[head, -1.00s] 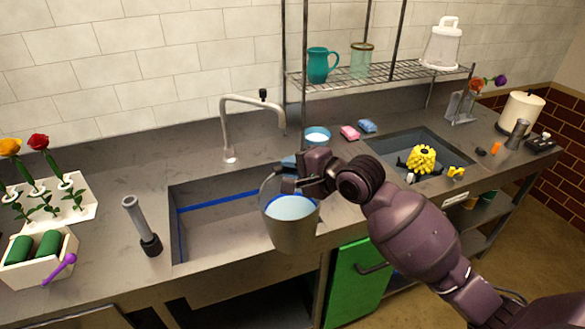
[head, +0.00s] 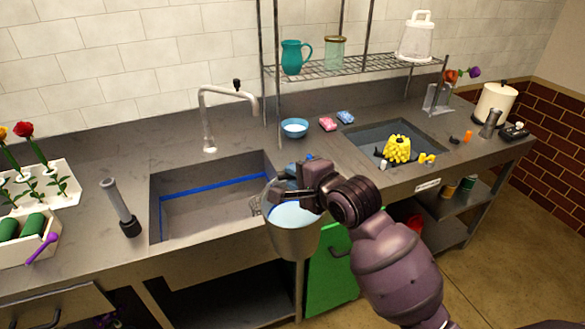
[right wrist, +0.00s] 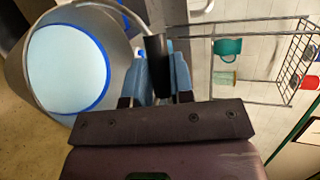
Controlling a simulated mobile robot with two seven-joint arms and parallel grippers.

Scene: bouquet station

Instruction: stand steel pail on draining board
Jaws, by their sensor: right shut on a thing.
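The steel pail (head: 293,238), holding light blue liquid, hangs roughly upright in front of the sink's right front corner. My right gripper (head: 289,196) is shut on its handle. In the right wrist view, the pail (right wrist: 70,70) is at the left, and the dark handle grip (right wrist: 155,58) lies between the blue finger pads (right wrist: 155,80). A dark recessed area (head: 360,135) right of the sink may be the draining board; I cannot tell for sure. A yellow knobbly thing (head: 397,149) stands at it. My left gripper is not in view.
The sink (head: 200,212) with a blue line inside is left of the pail, under a tap (head: 207,120). A blue bowl (head: 294,128), pink sponge (head: 327,124) and blue sponge (head: 345,117) sit behind. A wire shelf (head: 350,66) overhangs the counter.

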